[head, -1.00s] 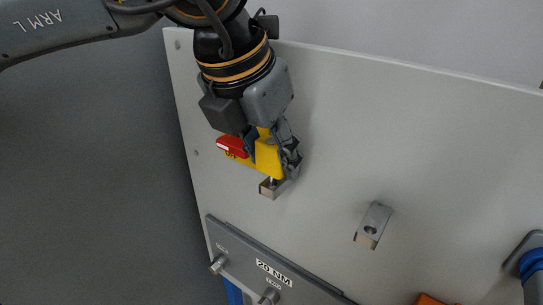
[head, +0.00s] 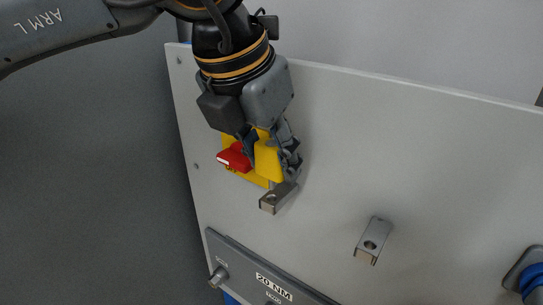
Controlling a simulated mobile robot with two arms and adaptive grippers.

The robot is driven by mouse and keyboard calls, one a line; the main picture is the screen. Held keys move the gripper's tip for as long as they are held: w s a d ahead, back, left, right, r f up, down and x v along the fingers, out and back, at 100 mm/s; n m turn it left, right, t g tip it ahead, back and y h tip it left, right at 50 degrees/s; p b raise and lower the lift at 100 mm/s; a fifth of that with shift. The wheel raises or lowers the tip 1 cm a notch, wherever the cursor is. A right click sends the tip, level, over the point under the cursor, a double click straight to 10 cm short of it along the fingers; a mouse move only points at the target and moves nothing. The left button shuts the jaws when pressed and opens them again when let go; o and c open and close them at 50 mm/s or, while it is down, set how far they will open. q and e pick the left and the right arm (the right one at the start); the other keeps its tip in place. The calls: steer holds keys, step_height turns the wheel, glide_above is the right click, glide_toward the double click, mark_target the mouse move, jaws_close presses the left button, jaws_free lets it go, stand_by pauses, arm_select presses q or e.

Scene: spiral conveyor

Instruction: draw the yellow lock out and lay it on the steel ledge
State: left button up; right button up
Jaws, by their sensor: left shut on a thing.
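The yellow lock (head: 268,163) is a small block between the fingers of my left gripper (head: 271,152), which is shut on it. Whether any part of the lock still touches this bracket I cannot tell. Beside and partly behind the lock is a yellow plate with a red handle (head: 235,157). A second steel bracket (head: 373,241) with a hole is to the lower right. Which steel part is the ledge is not clear. My right gripper is not in view.
The pale panel (head: 330,140) is bare around the second bracket. A grey plate marked "20 NM" (head: 273,287) with a metal knob (head: 218,277) is at the bottom. A grey and blue fitting (head: 526,274) is at the right edge.

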mark_target(271, 144)
arm_select(q)
steer(key=shift+r, duration=0.1)
steer(key=shift+r+p, duration=1)
steer(key=shift+r, duration=0.95)
